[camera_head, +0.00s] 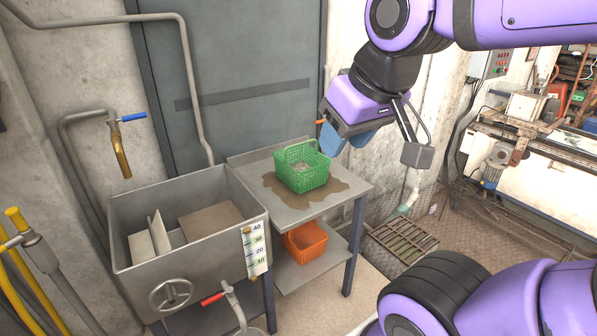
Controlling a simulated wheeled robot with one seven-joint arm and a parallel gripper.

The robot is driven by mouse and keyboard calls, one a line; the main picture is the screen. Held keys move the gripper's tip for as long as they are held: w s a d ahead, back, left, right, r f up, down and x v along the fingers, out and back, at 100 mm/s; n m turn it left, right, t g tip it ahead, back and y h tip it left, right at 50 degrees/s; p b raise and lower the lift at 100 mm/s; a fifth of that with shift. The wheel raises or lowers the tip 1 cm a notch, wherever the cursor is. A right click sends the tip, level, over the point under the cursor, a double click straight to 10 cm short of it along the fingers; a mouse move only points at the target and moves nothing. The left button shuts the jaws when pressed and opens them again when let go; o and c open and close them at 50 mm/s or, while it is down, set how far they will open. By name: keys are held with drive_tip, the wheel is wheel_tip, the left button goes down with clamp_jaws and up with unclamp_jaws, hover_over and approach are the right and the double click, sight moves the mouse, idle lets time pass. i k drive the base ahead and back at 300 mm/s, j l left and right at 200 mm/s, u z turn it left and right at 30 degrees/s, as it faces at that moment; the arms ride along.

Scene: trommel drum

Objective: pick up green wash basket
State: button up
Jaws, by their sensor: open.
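The green wash basket (303,167) stands upright on the grey metal table top (345,186), on a brown wet-looking patch. It has mesh walls, and some grey material lies inside it. My gripper (345,138) is above and to the right of the basket in the picture, with its blue fingers pointing down and left. It is open and holds nothing that I can see. The fingers look apart from the basket, though the exact gap in depth is hard to tell.
An orange basket (305,243) sits on the shelf below the table. A grey metal sink (190,264) with a handwheel and a level scale adjoins the table on the left. A brass tap (122,163) hangs above it. A floor grate (402,240) lies to the right.

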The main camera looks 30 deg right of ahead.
sight(300, 167)
drive_tip(key=i+l+z, duration=0.1)
drive_tip(key=l, duration=0.3)
drive_tip(key=i+l, duration=0.35)
drive_tip(key=i+l+z, duration=0.15)
drive_tip(key=l, duration=0.25)
drive_tip(key=i+z, duration=0.15)
drive_tip(key=i, duration=0.45)
